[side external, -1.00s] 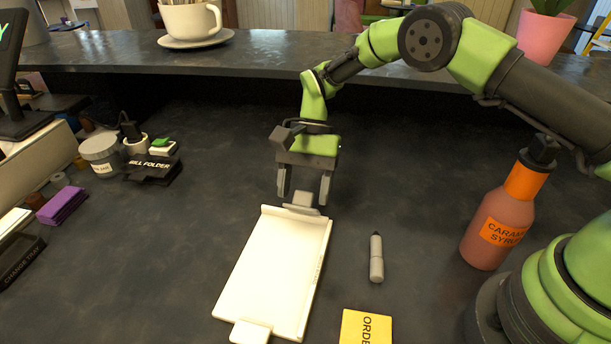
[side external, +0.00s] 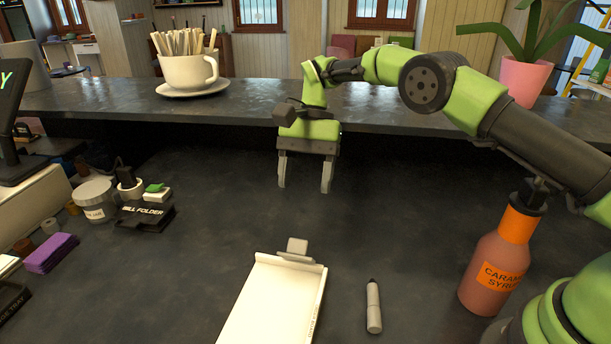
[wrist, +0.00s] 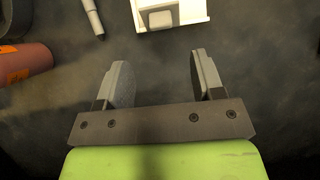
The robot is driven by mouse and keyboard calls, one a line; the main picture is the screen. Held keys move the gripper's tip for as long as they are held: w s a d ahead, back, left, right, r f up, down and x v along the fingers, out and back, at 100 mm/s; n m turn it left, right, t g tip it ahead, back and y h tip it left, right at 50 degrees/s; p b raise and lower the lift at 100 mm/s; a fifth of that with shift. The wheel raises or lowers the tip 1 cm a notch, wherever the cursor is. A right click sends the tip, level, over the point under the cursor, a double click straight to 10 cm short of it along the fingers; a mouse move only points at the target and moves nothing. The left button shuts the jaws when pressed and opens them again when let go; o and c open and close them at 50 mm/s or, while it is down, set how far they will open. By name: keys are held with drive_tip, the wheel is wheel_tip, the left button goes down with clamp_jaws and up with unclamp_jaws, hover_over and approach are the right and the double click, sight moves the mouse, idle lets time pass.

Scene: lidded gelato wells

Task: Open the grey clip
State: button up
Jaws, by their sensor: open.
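A pale, rimmed board (side external: 268,305) lies on the dark counter at the bottom of the side view, its near end cut off by the frame. The grey clip (side external: 297,246) is a small block-like tab at the board's far end. It also shows in the wrist view (wrist: 160,18) at the top centre. I cannot tell how far it is tilted. My gripper (side external: 304,188) is open and empty, fingers pointing down, above and behind the clip in the side view. In the wrist view, the clip lies beyond the two spread fingertips (wrist: 160,62), apart from them.
A marker (side external: 373,308) lies to the right of the board. A caramel syrup bottle (side external: 492,270) stands further right. A bill folder (side external: 143,217), a jar (side external: 95,201) and purple packets (side external: 51,254) are at left. A cup (side external: 188,72) stands on the raised ledge behind.

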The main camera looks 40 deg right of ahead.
sight(298, 250)
drive_tip(key=s+a+t+h, duration=0.3)
drive_tip(key=t+h, duration=0.1)
drive_tip(key=h, duration=0.1)
drive_tip(key=f, duration=0.9)
drive_tip(key=shift+w+a, duration=0.1)
drive_tip(key=shift+a, duration=0.1)
drive_tip(key=c, duration=0.9)
drive_tip(key=shift+y, duration=0.3)
drive_tip(key=shift+c, duration=0.2)
